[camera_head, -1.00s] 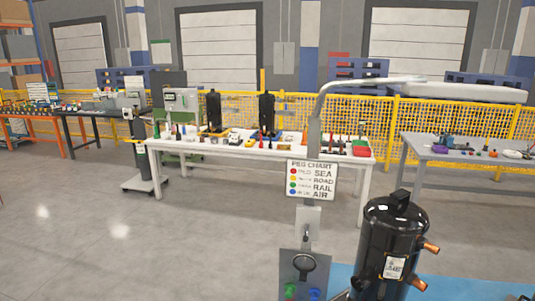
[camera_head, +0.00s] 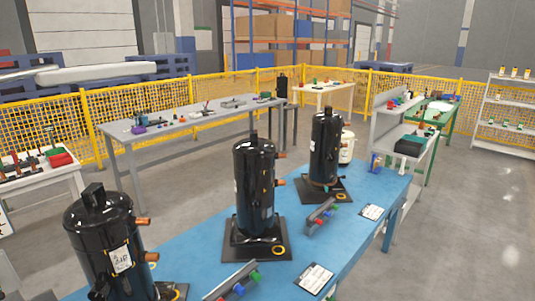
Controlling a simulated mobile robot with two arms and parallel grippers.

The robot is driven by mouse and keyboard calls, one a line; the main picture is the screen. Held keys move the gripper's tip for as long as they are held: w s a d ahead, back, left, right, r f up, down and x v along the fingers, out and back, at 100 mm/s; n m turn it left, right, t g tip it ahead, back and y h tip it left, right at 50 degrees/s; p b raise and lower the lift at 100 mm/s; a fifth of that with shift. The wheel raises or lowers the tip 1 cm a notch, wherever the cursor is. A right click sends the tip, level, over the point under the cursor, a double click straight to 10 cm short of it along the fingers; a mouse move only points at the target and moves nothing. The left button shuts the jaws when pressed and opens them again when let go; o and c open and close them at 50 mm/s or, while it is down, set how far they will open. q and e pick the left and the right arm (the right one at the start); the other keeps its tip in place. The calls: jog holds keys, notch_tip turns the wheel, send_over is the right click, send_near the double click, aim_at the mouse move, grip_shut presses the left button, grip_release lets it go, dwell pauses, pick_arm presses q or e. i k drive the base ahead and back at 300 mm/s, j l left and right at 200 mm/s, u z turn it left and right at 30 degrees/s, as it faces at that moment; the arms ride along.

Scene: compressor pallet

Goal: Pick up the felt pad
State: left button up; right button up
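I cannot pick out the felt pad for certain. On the blue table (camera_head: 373,198) stand three black compressors, at the left front (camera_head: 105,243), in the middle (camera_head: 254,186) and at the back (camera_head: 325,148). The middle and back ones stand upright on flat dark square bases (camera_head: 232,248); I cannot tell what these are made of. Yellow rings lie on the bases. Neither of my grippers is in view.
Grey rails with coloured pegs (camera_head: 321,215) and white cards (camera_head: 315,279) lie on the blue table. A grey table (camera_head: 190,123) with small parts stands behind, before a yellow mesh fence (camera_head: 60,105). Shelves (camera_head: 510,110) stand at the right. Open floor (camera_head: 470,220) lies right.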

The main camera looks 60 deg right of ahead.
aim_at(400, 173)
jog(key=z, duration=3)
jog(key=i+l, duration=0.2)
jog(key=i, duration=0.3)
jog(key=i+l, duration=0.2)
jog(key=i, duration=0.25)
jog(key=i+l+z, duration=0.1)
jog(key=i, duration=0.4)
jog(key=l, duration=0.1)
